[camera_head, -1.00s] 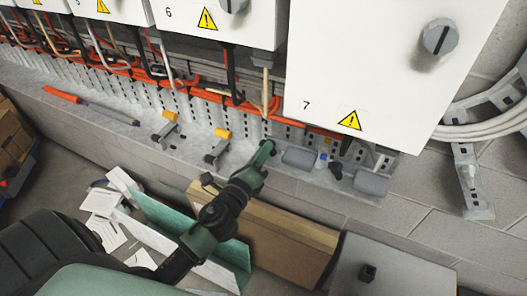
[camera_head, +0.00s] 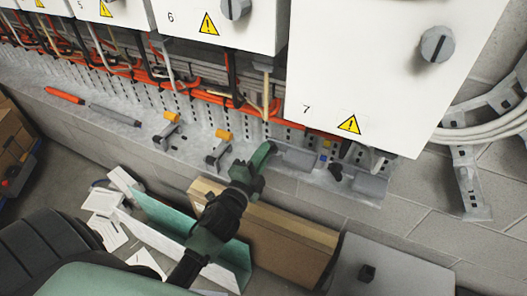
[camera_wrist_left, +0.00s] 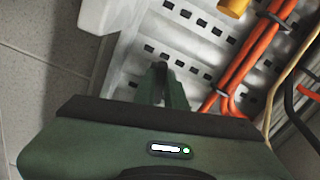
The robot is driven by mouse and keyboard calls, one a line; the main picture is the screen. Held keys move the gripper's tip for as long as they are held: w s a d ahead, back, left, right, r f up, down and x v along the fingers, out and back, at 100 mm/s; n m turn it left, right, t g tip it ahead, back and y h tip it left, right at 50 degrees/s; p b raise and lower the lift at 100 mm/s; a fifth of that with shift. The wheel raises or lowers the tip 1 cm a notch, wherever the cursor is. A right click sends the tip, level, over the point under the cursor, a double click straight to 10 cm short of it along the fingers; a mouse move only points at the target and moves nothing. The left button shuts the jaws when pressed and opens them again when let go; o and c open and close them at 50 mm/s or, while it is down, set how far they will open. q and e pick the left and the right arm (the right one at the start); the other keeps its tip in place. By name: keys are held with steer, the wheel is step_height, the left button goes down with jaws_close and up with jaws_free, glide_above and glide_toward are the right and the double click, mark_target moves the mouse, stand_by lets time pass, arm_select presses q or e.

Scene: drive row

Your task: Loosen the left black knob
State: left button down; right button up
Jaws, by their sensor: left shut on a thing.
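My left gripper (camera_head: 264,156) reaches down to the grey perforated rail below cabinet 7, just left of a grey block (camera_head: 299,159). In the left wrist view its fingers (camera_wrist_left: 163,86) are together, with something dark between them in front of the slotted rail. The left black knob is hidden by the fingers, which appear closed on it. Another black knob (camera_head: 335,171) shows farther right on the rail, beside a small blue part (camera_head: 323,159). My right gripper is in neither view.
White cabinet 7 (camera_head: 385,80) overhangs the rail. Orange cables (camera_head: 110,65) run behind it. Orange-topped clamps (camera_head: 223,135) stand left of my gripper. A cardboard box (camera_head: 270,235) and a grey box (camera_head: 390,268) are on the floor below.

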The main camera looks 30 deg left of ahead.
arm_select(q)
steer(key=shift+d+f+n+p, duration=0.1)
steer(key=shift+n+p, duration=0.5)
steer(key=shift+n, duration=1.05)
steer(key=shift+f+n+p, duration=0.1)
steer(key=shift+n+p, duration=0.5)
steer(key=shift+n, duration=1.05)
steer(key=c, duration=1.5)
jaws_free()
steer(key=shift+o, duration=0.2)
steer(key=s+b, duration=0.1)
steer(key=s, duration=0.6)
steer(key=shift+s+d, duration=0.25)
steer(key=shift+s, duration=0.15)
